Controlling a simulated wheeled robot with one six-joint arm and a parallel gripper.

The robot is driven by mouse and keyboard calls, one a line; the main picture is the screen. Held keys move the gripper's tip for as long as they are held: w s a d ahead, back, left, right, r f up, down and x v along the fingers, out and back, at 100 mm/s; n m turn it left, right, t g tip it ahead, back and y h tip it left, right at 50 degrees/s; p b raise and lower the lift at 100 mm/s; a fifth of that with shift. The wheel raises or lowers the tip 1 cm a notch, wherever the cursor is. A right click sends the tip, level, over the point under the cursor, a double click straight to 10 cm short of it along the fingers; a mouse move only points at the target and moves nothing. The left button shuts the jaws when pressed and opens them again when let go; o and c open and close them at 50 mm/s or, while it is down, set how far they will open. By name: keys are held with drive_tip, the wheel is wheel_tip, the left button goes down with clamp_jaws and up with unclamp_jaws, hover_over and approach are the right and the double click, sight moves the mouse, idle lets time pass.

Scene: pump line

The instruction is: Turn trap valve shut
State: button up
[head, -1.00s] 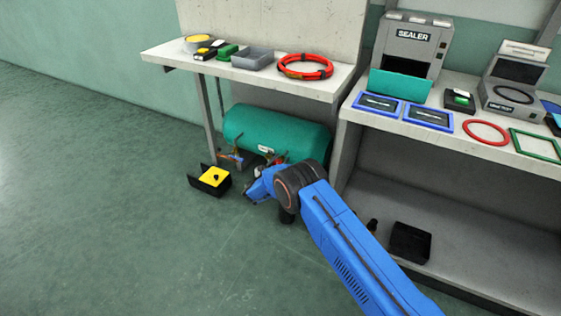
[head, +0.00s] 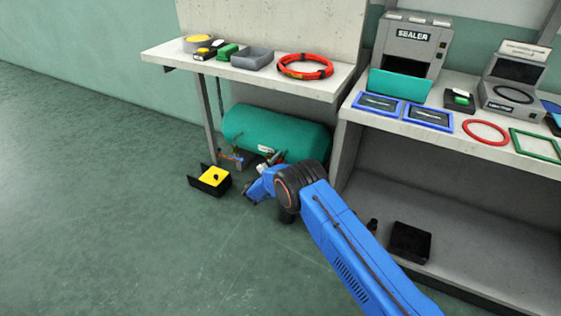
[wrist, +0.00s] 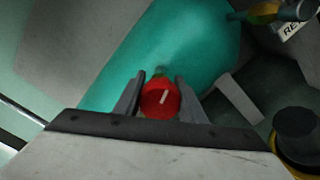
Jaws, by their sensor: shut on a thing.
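A red round valve knob (wrist: 160,98) with a short white line on its face sits in front of the teal tank (wrist: 165,45) in the wrist view. The line is tilted slightly off upright. My gripper (wrist: 160,85) is shut on this knob, one grey finger at each side. In the head view the tank (head: 275,132) lies under the left bench, and my blue wrist is low in front of it. The fingers are hard to make out there. No name for the knob is readable.
A partly visible label (wrist: 293,27) and a brass fitting (wrist: 265,14) are at the tank's upper right. A dark round knob (wrist: 296,134) is at lower right. A black tray with a yellow piece (head: 213,176) stands on the floor left of my wrist. Open floor lies left.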

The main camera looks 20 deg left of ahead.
drive_tip(key=shift+f+m, duration=0.15)
drive_tip(key=shift+m, duration=1.95)
drive_tip(key=shift+d, duration=0.1)
drive_tip(key=o, duration=1)
drive_tip(key=shift+o, duration=0.2)
drive_tip(key=shift+s, duration=0.1)
drive_tip(key=s+a, duration=0.1)
drive_tip(key=s, duration=1.6)
drive_tip(key=shift+s+a, duration=0.15)
drive_tip(key=shift+a, duration=0.05)
